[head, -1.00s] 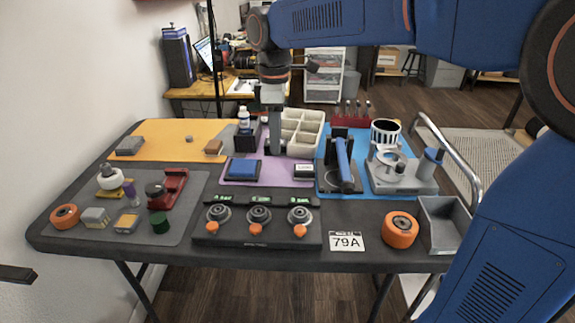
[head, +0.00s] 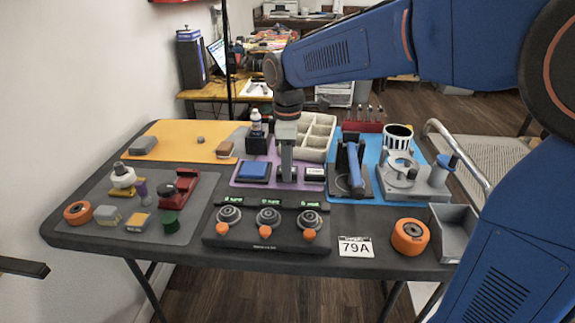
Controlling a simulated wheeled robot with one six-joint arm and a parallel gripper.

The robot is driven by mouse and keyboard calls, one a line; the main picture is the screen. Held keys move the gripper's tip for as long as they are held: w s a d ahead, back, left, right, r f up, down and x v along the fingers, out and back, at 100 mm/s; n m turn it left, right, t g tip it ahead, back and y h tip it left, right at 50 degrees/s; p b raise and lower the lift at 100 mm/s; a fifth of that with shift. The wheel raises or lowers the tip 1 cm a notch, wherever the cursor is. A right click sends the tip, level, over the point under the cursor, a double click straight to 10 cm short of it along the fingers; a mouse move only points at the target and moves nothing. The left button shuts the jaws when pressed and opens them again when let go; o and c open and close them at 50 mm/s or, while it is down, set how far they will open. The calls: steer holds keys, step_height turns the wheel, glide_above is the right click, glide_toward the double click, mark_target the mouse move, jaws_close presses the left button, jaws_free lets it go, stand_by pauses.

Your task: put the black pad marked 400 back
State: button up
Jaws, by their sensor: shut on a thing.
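My gripper (head: 287,177) points straight down over the purple mat (head: 246,184), between a blue block (head: 254,170) in a dark tray and a small black piece with a white label (head: 314,173). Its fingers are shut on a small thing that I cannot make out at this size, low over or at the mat. I cannot read 400 on anything here, so I cannot tell which piece is the black pad. The labelled black piece lies just right of the fingers.
A cream divided bin (head: 318,135) and a dark holder with a white bottle (head: 256,140) stand behind the gripper. A blue-handled tool on a black stand (head: 355,172) is to the right. A black panel with several knobs (head: 266,238) lies in front.

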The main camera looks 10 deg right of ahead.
steer(key=o, duration=1.1)
steer(key=shift+f, duration=0.1)
step_height(320, 180, up, 12)
